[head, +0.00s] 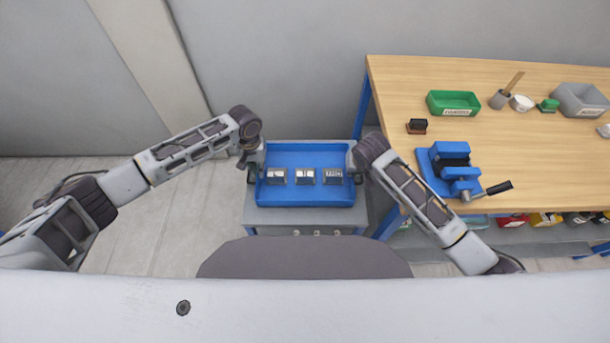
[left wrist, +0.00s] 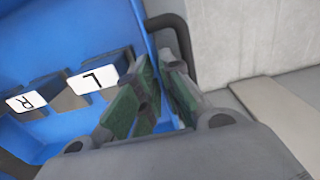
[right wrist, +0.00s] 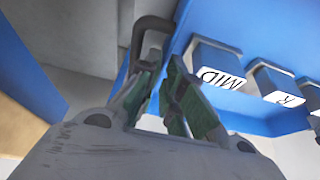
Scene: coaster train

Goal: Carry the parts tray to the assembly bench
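The blue parts tray (head: 305,157) rests on a grey stand (head: 257,216) and holds three grey blocks (head: 305,177). In the wrist views the blocks read L (left wrist: 98,78), R (left wrist: 26,101) and MID (right wrist: 222,79). A dark handle sticks out at each end, the left one (left wrist: 180,30) in the left wrist view and the right one (right wrist: 152,24) in the right wrist view. My left gripper (left wrist: 156,62) and my right gripper (right wrist: 160,72) are each at a handle, fingers slightly apart. The fingers partly hide the handles; I see neither bar clamped.
The wooden assembly bench (head: 400,85) stands at the right, above tray level. A blue vise (head: 450,170) sits near its front left corner. A dark stamp-like block (head: 417,126), a green bin (head: 453,103) and a grey bin (head: 580,99) are farther back.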

